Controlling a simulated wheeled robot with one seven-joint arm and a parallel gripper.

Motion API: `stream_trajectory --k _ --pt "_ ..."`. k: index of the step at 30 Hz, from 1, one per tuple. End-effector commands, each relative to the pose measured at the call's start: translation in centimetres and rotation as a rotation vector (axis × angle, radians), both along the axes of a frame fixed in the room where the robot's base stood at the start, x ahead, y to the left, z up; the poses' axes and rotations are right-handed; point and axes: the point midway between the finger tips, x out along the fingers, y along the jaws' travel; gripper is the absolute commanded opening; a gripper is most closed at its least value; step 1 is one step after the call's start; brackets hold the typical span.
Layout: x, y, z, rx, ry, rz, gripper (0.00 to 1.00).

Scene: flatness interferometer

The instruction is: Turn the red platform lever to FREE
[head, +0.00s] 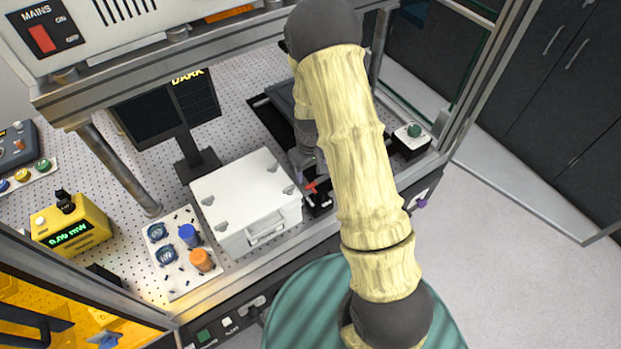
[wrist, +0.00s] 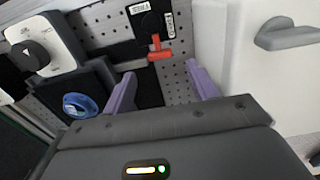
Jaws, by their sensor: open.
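The red platform lever (wrist: 160,54) shows in the wrist view on a black plate, just beyond my fingertips. Its stem points up in the picture, with a wider bar at its lower end. Two small white labels sit above it, one at upper left (wrist: 139,8) and one at right (wrist: 169,25); their lettering is too small to read surely. In the head view the lever (head: 312,187) is a small red spot right of the white box. My gripper (wrist: 160,70) is open, its purple fingers either side of and short of the lever, with nothing between them. My arm partly hides it in the head view.
A blue knob (wrist: 80,105) and a white unit with a black dial (wrist: 38,54) lie at left. A metal post (head: 118,165) stands at the bench's left.

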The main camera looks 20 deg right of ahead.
Motion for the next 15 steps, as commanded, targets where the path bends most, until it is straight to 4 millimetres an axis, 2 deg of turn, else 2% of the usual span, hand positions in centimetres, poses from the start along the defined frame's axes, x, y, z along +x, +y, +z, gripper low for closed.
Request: stream_trajectory --k 9,15 --pt "0.0 0.0 -3.8 0.000 0.002 -0.001 0.58" --pt "0.0 0.0 -5.5 0.000 -0.001 -0.001 0.58"
